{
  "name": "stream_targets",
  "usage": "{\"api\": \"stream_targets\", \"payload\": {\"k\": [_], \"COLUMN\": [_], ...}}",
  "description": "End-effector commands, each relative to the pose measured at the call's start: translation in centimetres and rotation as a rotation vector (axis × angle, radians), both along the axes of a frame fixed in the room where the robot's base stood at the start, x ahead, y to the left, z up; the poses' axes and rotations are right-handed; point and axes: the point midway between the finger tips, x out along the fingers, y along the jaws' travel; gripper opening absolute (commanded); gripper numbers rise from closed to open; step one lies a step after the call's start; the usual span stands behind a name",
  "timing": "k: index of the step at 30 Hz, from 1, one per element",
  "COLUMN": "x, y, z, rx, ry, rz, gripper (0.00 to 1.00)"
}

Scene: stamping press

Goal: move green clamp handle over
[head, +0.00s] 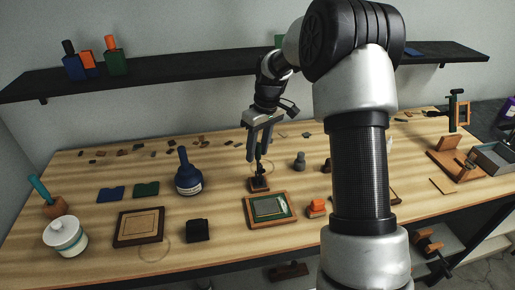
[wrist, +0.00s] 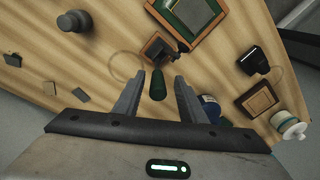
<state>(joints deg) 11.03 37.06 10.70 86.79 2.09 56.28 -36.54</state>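The green clamp handle (wrist: 157,86) stands up from a small dark clamp on a brown wooden block (wrist: 155,46). In the head view the block (head: 259,185) sits mid-table, with the handle (head: 258,151) rising above it, partly hidden by my fingers. My gripper (wrist: 159,78) is open, pointing down, one finger on each side of the handle. The wrist view shows a gap between the handle and each finger. In the head view my gripper (head: 256,157) is over the block.
A green-and-wood framed plate (head: 248,217) lies in front of the block, beside an orange item (head: 316,208). A blue bottle (head: 188,177) stands to the left. A grey knob-like piece (head: 299,162) is to the right. A black shelf (head: 180,65) runs along the wall behind.

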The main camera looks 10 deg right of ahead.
Motion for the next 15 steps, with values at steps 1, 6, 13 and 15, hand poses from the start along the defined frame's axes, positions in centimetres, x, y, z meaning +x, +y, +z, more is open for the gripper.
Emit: {"api": "stream_targets", "payload": {"k": [1, 6, 13, 15], "x": [0.0, 0.1, 0.2, 0.2], "y": [0.0, 0.0, -0.3, -0.5], "z": [0.0, 0.0, 2.2, 3.7], "rx": [0.0, -0.001, -0.001, -0.002], "ry": [-0.002, -0.004, -0.008, -0.011], "rz": [0.001, 0.0, 0.0, -0.001], "gripper": [0.37, 0.37, 0.37, 0.37]}}
